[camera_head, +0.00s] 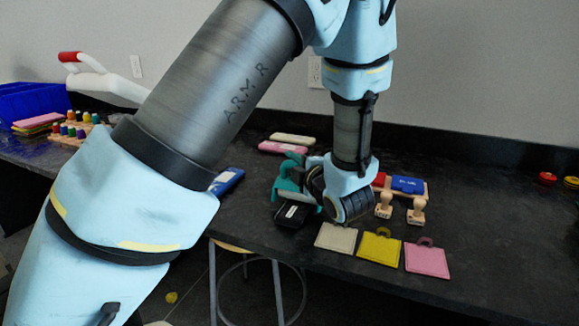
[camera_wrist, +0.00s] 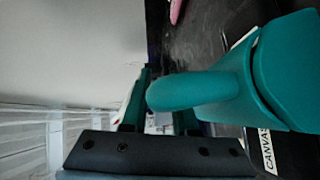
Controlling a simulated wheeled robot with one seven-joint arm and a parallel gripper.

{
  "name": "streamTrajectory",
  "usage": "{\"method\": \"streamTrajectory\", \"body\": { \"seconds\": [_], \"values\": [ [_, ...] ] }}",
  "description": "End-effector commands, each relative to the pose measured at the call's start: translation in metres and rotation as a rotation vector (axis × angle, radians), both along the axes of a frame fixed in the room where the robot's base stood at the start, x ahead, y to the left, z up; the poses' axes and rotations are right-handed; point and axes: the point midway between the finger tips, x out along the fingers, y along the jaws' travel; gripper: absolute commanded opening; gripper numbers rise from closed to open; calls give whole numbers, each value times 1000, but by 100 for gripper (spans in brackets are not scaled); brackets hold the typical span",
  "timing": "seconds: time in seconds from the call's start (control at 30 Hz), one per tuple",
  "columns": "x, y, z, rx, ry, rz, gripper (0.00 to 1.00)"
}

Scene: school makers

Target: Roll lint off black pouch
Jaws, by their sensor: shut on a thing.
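A teal lint roller (camera_head: 287,188) is held in my gripper (camera_head: 304,182) at the middle of the dark worktop. In the wrist view the roller's rounded handle (camera_wrist: 190,92) and wider head (camera_wrist: 285,75) fill the right side. The black pouch (camera_head: 292,215) lies flat near the front edge of the worktop, under the roller head. It has a small white label, and the wrist view shows this label reading "CANVAS" on the pouch (camera_wrist: 300,158). The roller hides part of the pouch. I cannot tell whether they touch, and no lint can be made out.
Cream (camera_head: 336,238), yellow (camera_head: 379,247) and pink (camera_head: 427,259) tags lie right of the pouch. Wooden stamps (camera_head: 416,212) stand behind them. A blue pouch (camera_head: 226,180) lies to the left, and pink (camera_head: 283,147) and cream (camera_head: 292,138) ones behind. A stool (camera_head: 245,255) is below.

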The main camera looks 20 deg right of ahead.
Motion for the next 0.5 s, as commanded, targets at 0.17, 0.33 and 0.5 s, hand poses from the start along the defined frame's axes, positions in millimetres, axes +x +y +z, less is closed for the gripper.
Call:
{"method": "streamTrajectory", "body": {
  "seconds": [0.17, 0.33, 0.5],
  "values": [
    [7, -7, -2, 2, 2, -1, 0],
    [14, -14, -2, 2, 3, -1, 0],
    [22, -20, -2, 1, 3, -1, 0]
  ]
}}
